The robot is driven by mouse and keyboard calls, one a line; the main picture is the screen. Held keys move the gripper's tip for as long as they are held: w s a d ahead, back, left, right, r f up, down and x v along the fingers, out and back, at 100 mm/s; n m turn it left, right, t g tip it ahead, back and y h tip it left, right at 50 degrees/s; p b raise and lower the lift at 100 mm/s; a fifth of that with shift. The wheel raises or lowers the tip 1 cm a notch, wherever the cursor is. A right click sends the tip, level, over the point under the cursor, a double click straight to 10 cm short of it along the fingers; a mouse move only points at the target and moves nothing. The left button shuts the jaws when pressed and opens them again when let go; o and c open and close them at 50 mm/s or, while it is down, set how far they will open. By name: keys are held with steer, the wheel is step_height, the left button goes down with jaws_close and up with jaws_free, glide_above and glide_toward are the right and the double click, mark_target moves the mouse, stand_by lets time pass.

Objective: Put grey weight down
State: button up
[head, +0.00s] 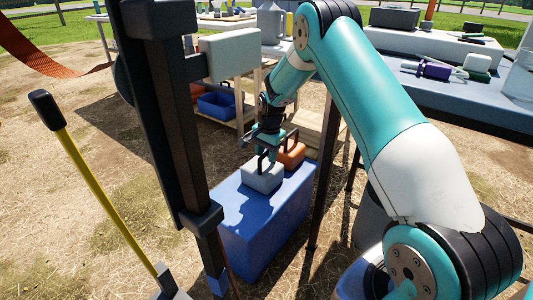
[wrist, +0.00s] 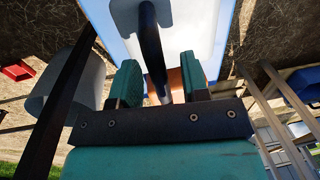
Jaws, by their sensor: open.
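The grey weight (head: 262,178) is a pale block with a dark handle. It rests upright on top of the blue box (head: 262,225) in the head view. My gripper (head: 267,148) is just above it, at its handle. In the wrist view the dark handle (wrist: 152,48) stands between the two teal fingers of my gripper (wrist: 160,82). The fingers are apart, with a gap on each side of the handle. The weight's underside is hidden.
An orange weight (head: 291,155) sits on the blue box right behind the grey one. A dark upright post (head: 168,120) stands close to the left, and a yellow-handled tool (head: 100,190) farther left. A wooden shelf with a blue bin (head: 216,105) is behind.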

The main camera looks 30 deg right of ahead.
mark_target(270, 169)
step_height(270, 169, up, 12)
steer(key=s+p, duration=0.1)
steer(key=p, duration=0.3)
steer(key=shift+d+p, duration=0.25)
steer(key=shift+p, duration=0.05)
steer(key=shift+s, duration=0.1)
